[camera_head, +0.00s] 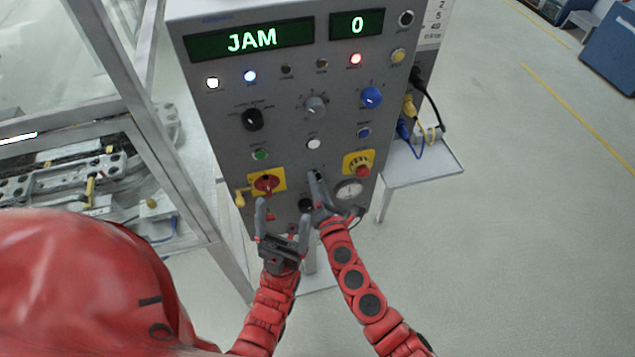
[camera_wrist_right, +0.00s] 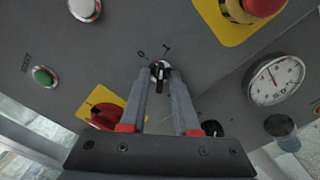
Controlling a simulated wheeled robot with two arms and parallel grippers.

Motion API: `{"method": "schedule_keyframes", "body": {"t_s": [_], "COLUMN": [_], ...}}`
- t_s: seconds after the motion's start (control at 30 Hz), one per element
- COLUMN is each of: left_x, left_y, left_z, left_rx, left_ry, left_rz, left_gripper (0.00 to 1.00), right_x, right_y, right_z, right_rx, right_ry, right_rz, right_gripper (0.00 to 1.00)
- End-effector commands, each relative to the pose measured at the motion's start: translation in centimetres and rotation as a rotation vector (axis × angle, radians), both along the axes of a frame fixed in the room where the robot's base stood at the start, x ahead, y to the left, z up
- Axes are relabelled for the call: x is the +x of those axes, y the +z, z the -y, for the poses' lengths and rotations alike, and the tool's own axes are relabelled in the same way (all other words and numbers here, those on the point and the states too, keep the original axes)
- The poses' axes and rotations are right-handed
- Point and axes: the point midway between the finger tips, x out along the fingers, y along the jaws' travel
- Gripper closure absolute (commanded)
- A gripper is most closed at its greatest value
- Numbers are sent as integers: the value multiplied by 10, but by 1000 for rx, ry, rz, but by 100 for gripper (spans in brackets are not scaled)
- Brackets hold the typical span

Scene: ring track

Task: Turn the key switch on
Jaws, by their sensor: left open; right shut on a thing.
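The key switch (camera_wrist_right: 160,70) is a small round metal lock with a black key, set in the grey panel, with marks 0 and 1 above it in the right wrist view. My right gripper (camera_wrist_right: 161,86) has its fingertips closed around the key. The key stands roughly upright in that view; I cannot tell exactly which mark it points at. In the head view my right gripper (camera_head: 317,177) reaches the panel and mostly hides the switch. My left gripper (camera_head: 283,216) is open and empty, low in front of the panel.
The control panel (camera_head: 230,135) shows JAM and 0 on its displays. A red rotary switch (camera_head: 267,184) on yellow is left of my right gripper. An emergency stop (camera_head: 361,168) and a gauge (camera_head: 349,189) are to the right. A metal frame (camera_head: 165,150) stands at left.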

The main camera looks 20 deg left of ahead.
Motion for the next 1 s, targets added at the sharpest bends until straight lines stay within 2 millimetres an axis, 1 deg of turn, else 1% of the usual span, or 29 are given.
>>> {"method": "schedule_keyframes", "body": {"t_s": [0.1,0.2,0.5,0.53,0.6,0.87,1.0], "left_x": [0,0,0,0,0,0,0], "left_y": [-9,-13,-12,-12,-12,-12,-12], "left_z": [0,0,0,0,0,0,0], "left_rx": [0,0,0,0,0,0,0], "left_ry": [0,0,0,0,0,0,0], "left_rz": [0,0,0,0,0,0,0], "left_gripper": [18,18,18,18,18,18,18], "right_x": [0,1,0,0,0,0,-6], "right_y": [-3,-3,-1,-1,-1,-1,-1], "right_z": [1,1,1,1,1,0,4], "right_rx": [63,124,149,149,149,149,148], "right_ry": [-2,-4,-1,-2,-1,-1,1], "right_rz": [-41,-84,-103,-103,-103,-101,-101], "right_gripper": [100,100,100,69,59,59,59]}}
